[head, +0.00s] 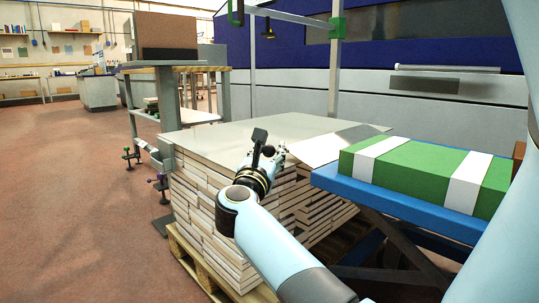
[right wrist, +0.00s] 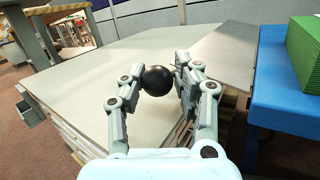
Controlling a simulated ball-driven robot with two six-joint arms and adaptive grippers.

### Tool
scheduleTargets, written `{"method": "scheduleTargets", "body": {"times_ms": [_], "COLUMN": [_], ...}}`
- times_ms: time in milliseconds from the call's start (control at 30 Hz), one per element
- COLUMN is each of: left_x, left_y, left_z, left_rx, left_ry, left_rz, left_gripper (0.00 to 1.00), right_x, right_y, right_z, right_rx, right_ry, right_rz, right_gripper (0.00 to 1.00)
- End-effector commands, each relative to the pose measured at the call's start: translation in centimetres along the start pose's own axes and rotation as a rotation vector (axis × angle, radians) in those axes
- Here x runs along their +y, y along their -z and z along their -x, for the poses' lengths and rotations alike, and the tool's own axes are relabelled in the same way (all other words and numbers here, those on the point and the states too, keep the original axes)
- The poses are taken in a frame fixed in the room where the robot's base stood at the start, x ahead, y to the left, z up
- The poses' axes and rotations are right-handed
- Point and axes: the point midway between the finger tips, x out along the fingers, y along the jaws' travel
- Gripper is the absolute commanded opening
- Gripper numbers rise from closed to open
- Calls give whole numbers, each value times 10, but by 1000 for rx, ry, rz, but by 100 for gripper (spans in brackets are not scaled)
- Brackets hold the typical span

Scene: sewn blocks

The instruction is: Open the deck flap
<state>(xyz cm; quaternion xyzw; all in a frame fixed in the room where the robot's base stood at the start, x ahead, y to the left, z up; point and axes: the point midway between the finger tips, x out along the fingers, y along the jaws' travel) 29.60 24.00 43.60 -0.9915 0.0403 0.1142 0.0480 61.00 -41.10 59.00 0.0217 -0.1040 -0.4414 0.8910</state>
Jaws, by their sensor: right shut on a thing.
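A grey deck sheet (head: 235,132) lies flat on a stack of pale boards. A shinier metal plate (head: 335,145), which looks like the flap, lies flat from the deck's right part toward the blue table. It also shows in the right wrist view (right wrist: 222,50). My right gripper (head: 268,155) is over the deck's front edge. In the right wrist view its fingers (right wrist: 155,88) are closed around a black ball knob (right wrist: 157,79). What the knob is fixed to is hidden. My left gripper is not in view.
A blue lift table (head: 400,200) with a green block with white bands (head: 412,170) stands close at the right. The board stack (head: 225,215) rests on a wooden pallet (head: 205,270). A grey bench (head: 155,110) stands behind left.

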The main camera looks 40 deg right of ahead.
Motion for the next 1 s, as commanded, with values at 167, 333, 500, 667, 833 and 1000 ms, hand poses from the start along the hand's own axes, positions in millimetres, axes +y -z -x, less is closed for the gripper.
{"method": "scheduleTargets", "body": {"times_ms": [167,333,500,667,833,1000], "left_x": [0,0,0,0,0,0], "left_y": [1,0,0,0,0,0], "left_z": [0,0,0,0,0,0], "left_rx": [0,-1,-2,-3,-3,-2], "left_ry": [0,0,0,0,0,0], "left_rz": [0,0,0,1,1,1], "left_gripper": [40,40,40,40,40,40], "right_x": [4,3,2,4,9,14], "right_y": [-5,-4,-3,-14,-48,-79], "right_z": [-2,-1,-1,-3,-8,-14], "right_rx": [-8,-6,-4,-5,-7,-6], "right_ry": [-11,-9,-7,-6,-7,-9], "right_rz": [-7,-4,-2,-5,-8,-7], "right_gripper": [40,53,53,53,53,53]}}
